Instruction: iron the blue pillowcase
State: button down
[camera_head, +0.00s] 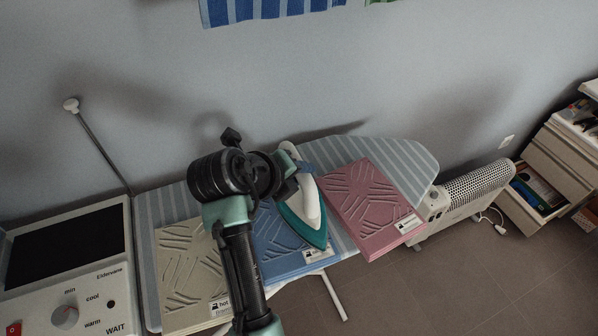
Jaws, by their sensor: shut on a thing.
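The blue pillowcase (275,254) lies folded on the striped ironing board (414,162), between a cream one and a pink one. Raised crease lines show on its face. An iron (309,211) with a white body and teal sole edge is over its upper right part, nose toward the front. I cannot tell whether its sole touches the cloth. My gripper (290,172) is shut on the iron at its back end; my arm hides the fingertips in part and the left side of the blue pillowcase.
A cream pillowcase (179,265) with a label lies left, a pink pillowcase (367,205) right. A control station (112,285) with a knob, reading WAIT, stands at far left. A white heater (462,200) and drawers (560,150) are at right. Floor is clear in front.

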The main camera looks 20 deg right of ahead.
jog(key=shift+f+b, duration=0.4)
jog(key=shift+f, duration=0.1)
dwell(1.8)
jog(key=shift+r, duration=0.1)
jog(key=shift+w+r+p, duration=0.1)
jog(key=shift+r+p, duration=1.8)
jog(key=shift+r, duration=1.85)
